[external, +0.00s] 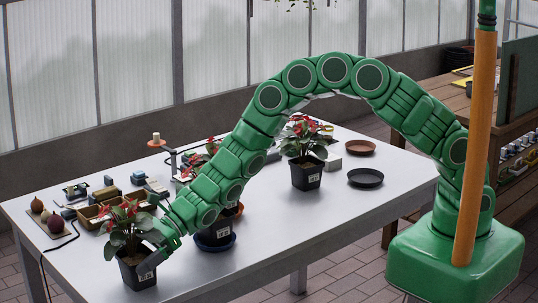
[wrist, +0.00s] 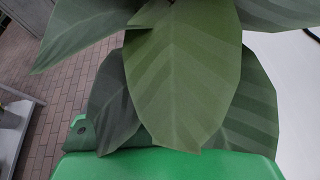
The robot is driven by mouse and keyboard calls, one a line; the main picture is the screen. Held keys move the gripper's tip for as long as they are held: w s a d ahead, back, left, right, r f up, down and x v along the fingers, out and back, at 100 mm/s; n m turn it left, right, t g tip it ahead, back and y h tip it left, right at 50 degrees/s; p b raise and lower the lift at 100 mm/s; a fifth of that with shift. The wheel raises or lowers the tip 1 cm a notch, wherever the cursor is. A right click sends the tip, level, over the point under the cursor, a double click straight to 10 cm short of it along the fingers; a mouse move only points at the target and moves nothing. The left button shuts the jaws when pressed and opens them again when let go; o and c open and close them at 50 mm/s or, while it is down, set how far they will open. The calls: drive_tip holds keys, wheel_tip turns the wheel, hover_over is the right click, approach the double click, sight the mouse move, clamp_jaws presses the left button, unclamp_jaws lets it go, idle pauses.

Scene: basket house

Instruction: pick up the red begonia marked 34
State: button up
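A red-flowered begonia (external: 126,224) in a black pot (external: 138,276) stands at the front left of the table in the external view. A white label shows on the pot, but its number is too small to read surely. My gripper (external: 152,243) is at the right side of this plant, by the pot's rim and lower leaves. In the wrist view large green leaves (wrist: 185,85) fill the middle and hide the fingertips and pot. I cannot tell whether the fingers touch or grip the pot.
Another red-flowered plant (external: 304,137) stands in a black pot to the right. A pot in a blue saucer (external: 216,244) is partly behind my arm. Brown (external: 360,147) and black (external: 365,178) saucers lie at the right. A wooden tray (external: 93,216) and small items crowd the left.

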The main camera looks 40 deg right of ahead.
sight(136, 261)
drive_tip(key=c, duration=0.7)
drive_tip(key=shift+r, duration=0.1)
drive_tip(key=shift+r, duration=0.45)
wheel_tip(136, 261, up, 2)
drive_tip(key=shift+r, duration=0.1)
drive_tip(key=s+d+r, duration=0.7)
drive_tip(key=d+r, duration=0.2)
drive_tip(key=d, duration=0.2)
drive_tip(key=shift+s+d+r, duration=0.3)
drive_tip(key=shift+s+r, duration=0.1)
